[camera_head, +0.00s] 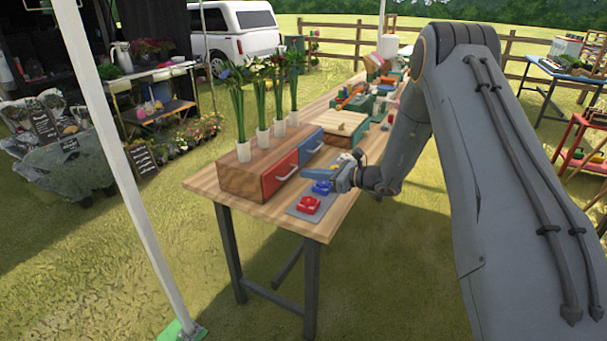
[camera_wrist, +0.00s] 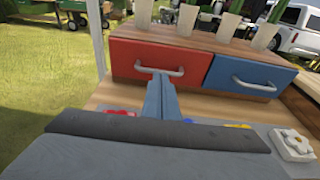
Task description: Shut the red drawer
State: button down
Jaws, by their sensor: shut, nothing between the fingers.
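The red drawer (camera_head: 280,173) is the left one of two drawer fronts in a low wooden cabinet (camera_head: 240,180) on the table. In the wrist view the red drawer (camera_wrist: 140,57) looks about flush with the cabinet, though a small gap is hard to rule out. It has a pale bar handle (camera_wrist: 160,71). My gripper (camera_wrist: 161,80) is shut and empty, its fingertips just below and in front of the handle. Whether they touch it I cannot tell. In the head view my gripper (camera_head: 338,180) is in front of the cabinet.
A blue drawer (camera_wrist: 250,75) sits right of the red one. White vases with flowers (camera_head: 243,152) stand on the cabinet. A red block (camera_head: 308,204) and a blue block (camera_head: 322,187) lie on a grey mat before it. A wooden-topped box (camera_head: 340,122) stands behind.

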jog(key=b+v, duration=0.3)
jog(key=v, duration=0.7)
jog(key=s+a+n+g+h, duration=0.25)
jog(key=s+n+g, duration=0.2)
jog(key=s, duration=0.55)
jog(key=s+a+n+g+h, duration=0.2)
jog(key=s+a+n+g, duration=0.3)
jog(key=s, duration=0.5)
jog(key=s+d+n+t+h, duration=0.1)
jog(key=s+d+n+h, duration=0.3)
jog(key=s+n, duration=0.3)
jog(key=s+d+n+h, duration=0.4)
jog(key=s+d+n, duration=0.1)
jog(key=s+n, duration=0.3)
jog(key=shift+s+r+t, duration=0.15)
jog(key=shift+r+t, duration=0.15)
jog(key=shift+t, duration=0.05)
jog(key=shift+h, duration=0.25)
